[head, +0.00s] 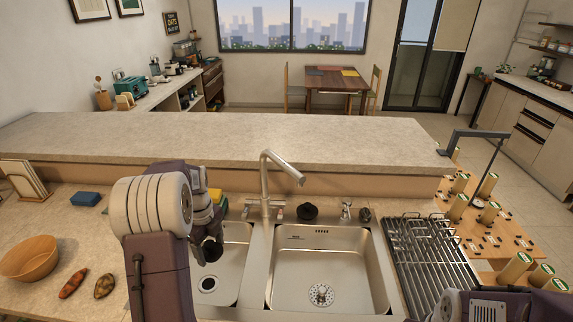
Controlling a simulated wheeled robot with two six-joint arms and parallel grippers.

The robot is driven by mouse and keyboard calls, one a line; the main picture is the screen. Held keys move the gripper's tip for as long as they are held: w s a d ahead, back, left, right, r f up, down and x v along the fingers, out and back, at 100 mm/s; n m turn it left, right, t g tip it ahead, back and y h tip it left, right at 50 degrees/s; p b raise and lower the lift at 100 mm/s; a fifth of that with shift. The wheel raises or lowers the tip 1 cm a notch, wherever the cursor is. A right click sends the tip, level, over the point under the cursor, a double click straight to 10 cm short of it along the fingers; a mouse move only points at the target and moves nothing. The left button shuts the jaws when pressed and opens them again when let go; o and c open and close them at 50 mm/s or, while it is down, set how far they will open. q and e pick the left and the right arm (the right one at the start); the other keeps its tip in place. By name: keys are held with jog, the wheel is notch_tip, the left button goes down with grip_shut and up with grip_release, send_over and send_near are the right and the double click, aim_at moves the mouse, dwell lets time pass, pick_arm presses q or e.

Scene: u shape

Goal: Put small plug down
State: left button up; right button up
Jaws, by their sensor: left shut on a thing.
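My left gripper (209,238) hangs over the small left sink bowl (234,262), its fingers mostly hidden by my own arm. It is shut on a dark round thing (210,250), which looks like the small plug, held above the bowl. The small bowl's drain (207,285) is open below it. A larger black plug (307,212) sits on the sink's back ledge, right of the faucet. My right arm shows only at the bottom right corner, and its gripper is out of view.
A tall faucet (265,190) stands close right of my left gripper. The large sink bowl (330,265) is empty. A metal drying rack (428,255) lies to its right. A blue sponge (86,198) and an orange bowl (29,259) are on the left counter. A raised ledge (230,137) runs behind.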

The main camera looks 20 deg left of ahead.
pick_arm(q)
jog(key=s+d+f+n, duration=0.1)
jog(key=d+f+n, duration=0.1)
jog(key=d+n, duration=0.7)
jog(key=s+d+f+n, duration=0.2)
jog(key=d+f+n, duration=0.1)
jog(key=d+n, duration=0.6)
jog(key=shift+d+f+n, duration=0.15)
jog(key=shift+f+n, duration=0.2)
jog(key=shift+n, duration=0.55)
jog(key=shift+s, duration=0.1)
